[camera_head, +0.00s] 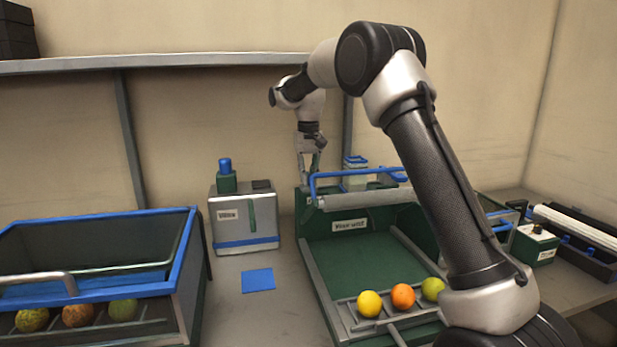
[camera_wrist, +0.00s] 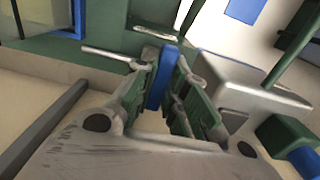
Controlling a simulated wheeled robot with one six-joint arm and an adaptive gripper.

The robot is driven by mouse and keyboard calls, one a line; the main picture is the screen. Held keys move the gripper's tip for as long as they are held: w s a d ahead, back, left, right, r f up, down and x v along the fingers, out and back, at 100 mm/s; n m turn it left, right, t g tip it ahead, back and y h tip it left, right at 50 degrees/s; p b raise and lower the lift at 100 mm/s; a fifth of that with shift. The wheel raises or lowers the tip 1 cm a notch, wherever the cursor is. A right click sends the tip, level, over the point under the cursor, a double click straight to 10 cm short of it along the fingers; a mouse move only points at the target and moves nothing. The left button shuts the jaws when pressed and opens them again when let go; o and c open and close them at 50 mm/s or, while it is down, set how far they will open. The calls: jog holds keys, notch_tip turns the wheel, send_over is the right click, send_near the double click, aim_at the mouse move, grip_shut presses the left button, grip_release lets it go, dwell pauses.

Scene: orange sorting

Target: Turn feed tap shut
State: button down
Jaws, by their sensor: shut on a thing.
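My gripper (camera_head: 309,160) reaches down at the back left corner of the green wash unit (camera_head: 330,214). In the wrist view my gripper (camera_wrist: 166,68) has its two green-padded fingers closed on an upright blue piece (camera_wrist: 158,84), which looks like the feed tap's handle. A pale rod (camera_wrist: 105,53) lies beside it. The fingers hide part of the blue piece, and its turned position cannot be told. In the head view the tap itself is too small and covered to make out.
A blue rail (camera_head: 350,173) runs across the unit's back. A labelled grey box (camera_head: 245,233) with a blue-capped bottle (camera_head: 226,177) stands left. Yellow (camera_head: 369,303), orange (camera_head: 403,296) and green (camera_head: 433,289) fruits lie in front. A blue-rimmed bin (camera_head: 95,215) is at left.

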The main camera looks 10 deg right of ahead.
aim_at(309, 175)
jog(key=shift+r, duration=0.1)
jog(key=c, duration=1.4)
grip_release()
jog(key=shift+c, duration=0.2)
notch_tip(309, 175, up, 12)
